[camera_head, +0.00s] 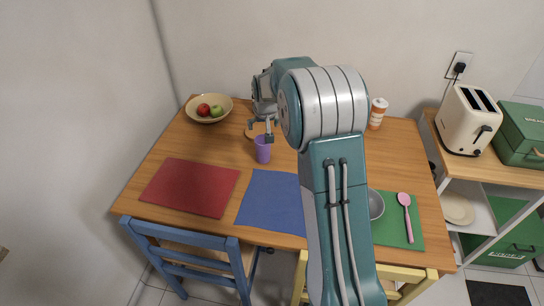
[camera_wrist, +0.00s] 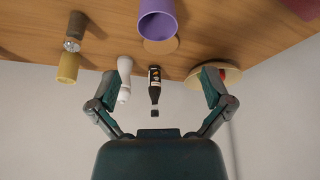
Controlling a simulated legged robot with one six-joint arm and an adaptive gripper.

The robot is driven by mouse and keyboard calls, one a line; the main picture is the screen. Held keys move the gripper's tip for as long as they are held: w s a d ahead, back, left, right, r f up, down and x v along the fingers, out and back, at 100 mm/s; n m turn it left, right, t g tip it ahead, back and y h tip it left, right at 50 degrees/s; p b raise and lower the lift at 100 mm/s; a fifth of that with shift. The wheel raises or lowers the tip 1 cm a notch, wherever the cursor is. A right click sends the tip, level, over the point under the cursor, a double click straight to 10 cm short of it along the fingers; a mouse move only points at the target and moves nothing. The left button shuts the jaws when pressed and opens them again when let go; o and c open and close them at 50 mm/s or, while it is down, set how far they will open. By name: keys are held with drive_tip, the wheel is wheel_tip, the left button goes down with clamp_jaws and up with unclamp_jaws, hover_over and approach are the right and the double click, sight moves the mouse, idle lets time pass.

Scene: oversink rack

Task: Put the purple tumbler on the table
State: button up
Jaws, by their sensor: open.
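The purple tumbler (camera_head: 263,152) stands upright on the wooden table (camera_head: 160,148), behind the blue placemat. In the wrist view the tumbler (camera_wrist: 157,20) shows at the top centre, cut off by the picture's edge, with the table appearing inverted. My gripper (camera_head: 262,131) is just above and behind the tumbler in the head view. In the wrist view my gripper (camera_wrist: 167,71) has its fingers spread wide, with nothing held between them. The tumbler appears clear of both fingers there. Whether a finger touches its rim cannot be told from the head view.
A round tan coaster (camera_wrist: 160,46) lies near the tumbler. Red (camera_head: 190,187), blue (camera_head: 270,200) and green (camera_head: 412,233) placemats lie in front. A fruit bowl (camera_head: 190,115) stands at back left. White (camera_wrist: 124,92) and black (camera_wrist: 154,88) bottles show beyond the tumbler.

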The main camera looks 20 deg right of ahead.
drive_tip(key=s+a+r+n, duration=0.1)
drive_tip(key=s+a+r, duration=0.2)
drive_tip(key=s+r, duration=0.45)
drive_tip(key=s+a+r, duration=0.4)
drive_tip(key=s+r, duration=0.3)
drive_tip(key=s, duration=0.2)
drive_tip(key=s+a, duration=0.2)
drive_tip(key=s, duration=0.9)
drive_tip(key=s+a+n+t, duration=0.1)
drive_tip(key=s+a, duration=0.1)
drive_tip(key=s, duration=0.9)
drive_tip(key=shift+a+r+y, duration=0.15)
drive_tip(key=shift+r+y, duration=0.05)
drive_tip(key=shift+y, duration=0.2)
